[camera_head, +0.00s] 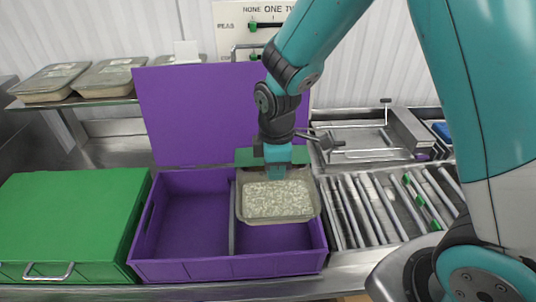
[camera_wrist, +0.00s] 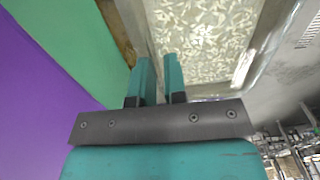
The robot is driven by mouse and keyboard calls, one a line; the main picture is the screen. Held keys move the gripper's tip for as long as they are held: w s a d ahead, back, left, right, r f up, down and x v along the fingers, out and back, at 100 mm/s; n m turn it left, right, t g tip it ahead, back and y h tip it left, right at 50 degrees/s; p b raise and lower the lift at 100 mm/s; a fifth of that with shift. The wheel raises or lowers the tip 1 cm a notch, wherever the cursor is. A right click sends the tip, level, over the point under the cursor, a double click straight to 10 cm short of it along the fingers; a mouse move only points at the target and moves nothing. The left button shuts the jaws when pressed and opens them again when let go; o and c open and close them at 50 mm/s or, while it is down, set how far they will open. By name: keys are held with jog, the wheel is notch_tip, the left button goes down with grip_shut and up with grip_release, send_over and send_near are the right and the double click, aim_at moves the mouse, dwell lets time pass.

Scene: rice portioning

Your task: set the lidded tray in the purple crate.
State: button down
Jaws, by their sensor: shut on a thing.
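A clear tray (camera_head: 278,200) filled with pale rice hangs over the right compartment of the open purple crate (camera_head: 240,268). It also shows in the wrist view (camera_wrist: 208,40). My gripper (camera_head: 277,168) is shut on the tray's far edge in the head view, and its teal fingers (camera_wrist: 160,80) are at the rim in the wrist view. The tray hides part of the compartment below it, and I cannot tell whether it touches the crate. The crate's left compartment (camera_head: 195,215) is empty, beyond a thin divider.
The crate's raised purple lid (camera_head: 190,110) stands behind it. A shut green crate (camera_head: 70,220) stands on the left. A roller conveyor (camera_head: 390,205) lies to the right. Several lidded trays (camera_head: 105,76) rest on a shelf at the back left.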

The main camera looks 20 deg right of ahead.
jog(key=shift+f+b, duration=5.95)
jog(key=shift+f, duration=1.7)
jog(key=shift+d+f, duration=0.1)
jog(key=shift+f, duration=0.5)
jog(key=c, duration=0.6)
grip_release()
jog(key=shift+r+p, duration=3.3)
jog(key=shift+r, duration=0.75)
